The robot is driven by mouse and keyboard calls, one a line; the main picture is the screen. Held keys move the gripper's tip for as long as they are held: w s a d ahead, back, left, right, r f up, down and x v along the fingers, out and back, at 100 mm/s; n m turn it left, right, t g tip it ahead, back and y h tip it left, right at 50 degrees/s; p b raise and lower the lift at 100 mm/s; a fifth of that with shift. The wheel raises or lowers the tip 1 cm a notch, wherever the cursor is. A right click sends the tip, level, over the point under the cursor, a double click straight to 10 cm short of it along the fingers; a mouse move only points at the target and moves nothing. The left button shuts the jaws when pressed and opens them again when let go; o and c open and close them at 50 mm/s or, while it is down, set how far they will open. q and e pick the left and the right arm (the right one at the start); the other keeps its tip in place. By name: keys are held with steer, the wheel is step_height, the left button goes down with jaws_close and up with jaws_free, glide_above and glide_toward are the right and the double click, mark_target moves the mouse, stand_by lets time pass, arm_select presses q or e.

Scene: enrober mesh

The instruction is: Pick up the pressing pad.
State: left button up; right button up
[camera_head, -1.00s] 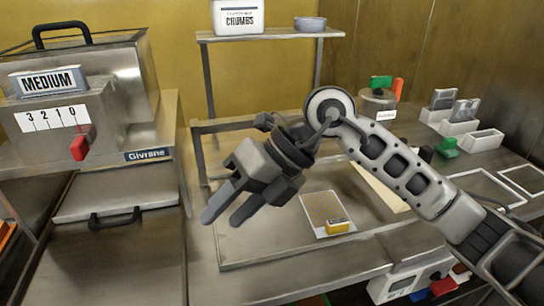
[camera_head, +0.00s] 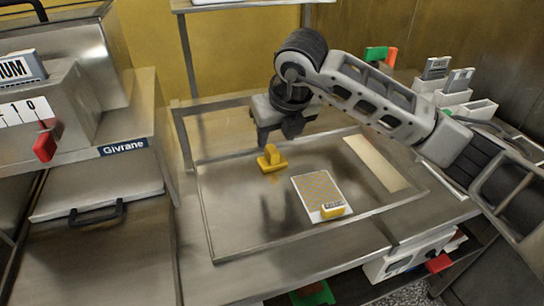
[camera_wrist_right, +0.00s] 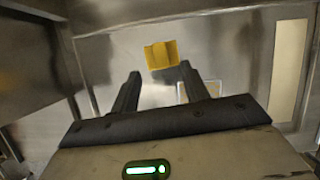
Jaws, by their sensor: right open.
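The pressing pad looks to be the yellow block with an upright grip (camera_head: 271,160), standing on the steel tray (camera_head: 228,236) on the bench. It also shows in the right wrist view (camera_wrist_right: 161,55), just beyond the fingertips. My right gripper (camera_head: 278,136) points down above the pad and a little behind it. In the wrist view its two fingers (camera_wrist_right: 160,72) are spread with nothing between them. The gripper and pad look apart. My left gripper is in no view.
A patterned card (camera_head: 318,187) with a small yellow labelled block (camera_head: 333,210) lies right of the pad. A pale strip (camera_head: 376,163) lies further right. The Givrane machine (camera_head: 80,130) stands at left. A shelf post (camera_head: 187,60) rises behind the tray.

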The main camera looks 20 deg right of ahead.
mark_target(273, 149)
steer(key=shift+p+x, duration=0.6)
steer(key=shift+x, duration=2.2)
steer(key=shift+w+r, duration=0.1)
jaws_close()
